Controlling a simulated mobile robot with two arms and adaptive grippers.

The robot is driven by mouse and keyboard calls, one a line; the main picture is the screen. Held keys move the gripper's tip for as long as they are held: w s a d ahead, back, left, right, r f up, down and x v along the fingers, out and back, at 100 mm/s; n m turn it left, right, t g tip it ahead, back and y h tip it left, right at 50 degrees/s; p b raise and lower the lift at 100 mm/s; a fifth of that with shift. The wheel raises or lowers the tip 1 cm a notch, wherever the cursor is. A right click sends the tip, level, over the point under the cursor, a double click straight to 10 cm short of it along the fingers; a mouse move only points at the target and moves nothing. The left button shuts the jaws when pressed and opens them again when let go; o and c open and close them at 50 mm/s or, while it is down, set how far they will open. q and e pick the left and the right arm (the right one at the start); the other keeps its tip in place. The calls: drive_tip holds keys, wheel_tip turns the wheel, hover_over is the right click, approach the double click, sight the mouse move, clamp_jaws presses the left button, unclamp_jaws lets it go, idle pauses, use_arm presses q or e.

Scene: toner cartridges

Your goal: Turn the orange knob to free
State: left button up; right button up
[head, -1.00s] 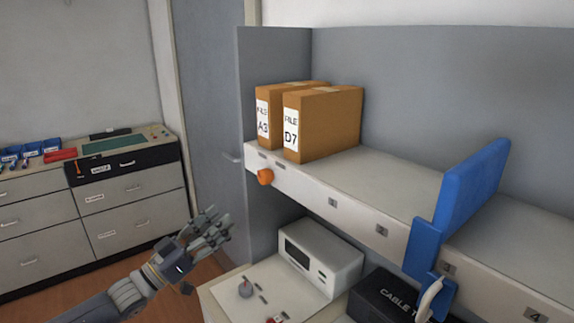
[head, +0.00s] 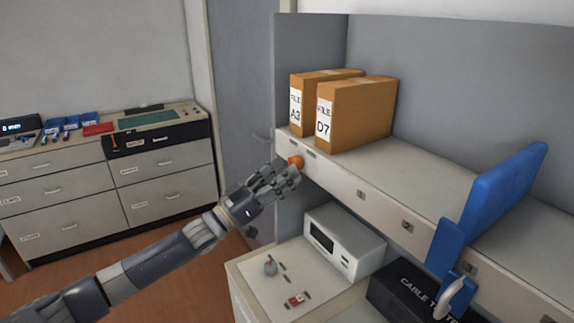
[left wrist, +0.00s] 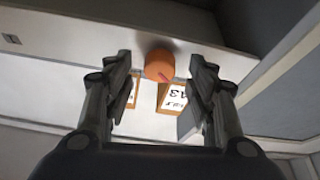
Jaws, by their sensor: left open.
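The orange knob (head: 296,162) sits on the front edge of the shelf, near its left end, below the file boxes. In the left wrist view the knob (left wrist: 159,65) lies between the two fingers and shows a small red mark on its lower right. My left gripper (head: 288,172) is open, its fingertips close to the knob. In the left wrist view the left gripper (left wrist: 160,80) has a finger on each side of the knob, with gaps between. Whether the fingertips reach fully around it, I cannot tell. My right gripper is not in view.
Two brown file boxes, A3 (head: 309,108) and D7 (head: 355,113), stand on the shelf (head: 420,180) above the knob. A blue bracket (head: 490,205) is at the right. Below are a white device (head: 345,240) and a black cable box (head: 405,290). Drawers (head: 100,190) stand at the left.

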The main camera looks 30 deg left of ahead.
use_arm(q)
drive_tip(key=shift+x, duration=0.9)
drive_tip(key=c, duration=1.1)
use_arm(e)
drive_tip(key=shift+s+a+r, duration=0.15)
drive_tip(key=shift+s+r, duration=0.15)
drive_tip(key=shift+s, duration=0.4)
use_arm(q)
drive_tip(key=shift+f, duration=0.1)
